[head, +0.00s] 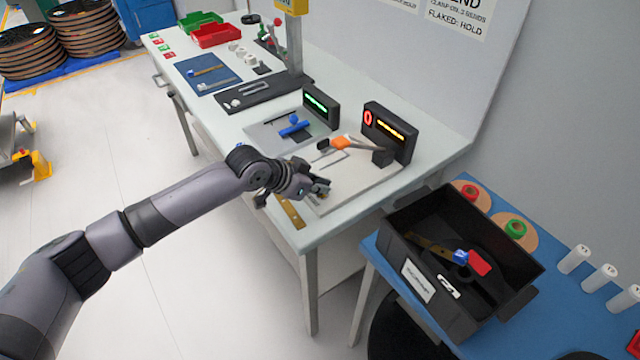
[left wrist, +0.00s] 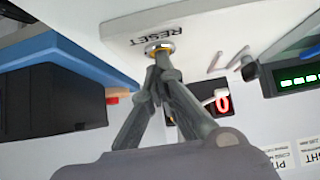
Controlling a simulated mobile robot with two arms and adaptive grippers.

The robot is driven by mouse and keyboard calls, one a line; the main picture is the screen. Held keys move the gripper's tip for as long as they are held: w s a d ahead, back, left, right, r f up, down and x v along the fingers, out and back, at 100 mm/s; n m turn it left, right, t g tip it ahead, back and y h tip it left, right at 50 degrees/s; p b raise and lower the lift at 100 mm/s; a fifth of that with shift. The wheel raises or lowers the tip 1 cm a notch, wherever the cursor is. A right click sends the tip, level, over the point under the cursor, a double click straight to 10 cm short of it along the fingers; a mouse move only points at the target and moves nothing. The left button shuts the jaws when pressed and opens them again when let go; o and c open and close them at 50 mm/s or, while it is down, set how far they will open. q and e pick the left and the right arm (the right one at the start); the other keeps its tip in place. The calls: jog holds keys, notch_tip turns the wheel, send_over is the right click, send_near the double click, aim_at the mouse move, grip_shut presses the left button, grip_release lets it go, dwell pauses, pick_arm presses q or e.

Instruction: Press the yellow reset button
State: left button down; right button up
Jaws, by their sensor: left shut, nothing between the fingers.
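The yellow reset button (left wrist: 160,47), set in a metal ring, shows in the left wrist view beside the word RESET on a pale plate (left wrist: 195,28). In the head view the plate (head: 375,188) lies at the bench's near right end, and my gripper mostly hides the button. My left gripper (head: 324,190) is shut and empty, its fingertips right at the button. In the left wrist view the joined fingertips (left wrist: 161,60) overlap the button's edge; I cannot tell whether they press it. My right gripper is not in view.
A black display (head: 392,130) with a red 0 and an amber bar stands behind the plate, near an orange-handled lever (head: 345,143). Another display (head: 320,105) glows green. A black bin (head: 395,225) with loose items stands on the blue table at right.

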pick_arm(q)
jog(key=shift+s+f, duration=0.25)
jog(key=shift+f, duration=0.2)
jog(key=shift+r+p, duration=0.55)
jog(key=shift+p, duration=0.05)
jog(key=r+p, duration=0.4)
jog(key=shift+w+d+r, duration=0.1)
jog(key=shift+w+r, duration=0.1)
jog(key=shift+s+a+r+b, duration=0.25)
jog(key=shift+s+a+b, duration=0.2)
jog(key=shift+a+b, duration=0.3)
jog(key=v, duration=0.8)
jog(key=shift+r+b, duration=0.15)
jog(key=shift+b, duration=0.2)
jog(key=shift+w+d, duration=0.1)
jog(key=shift+d, duration=0.05)
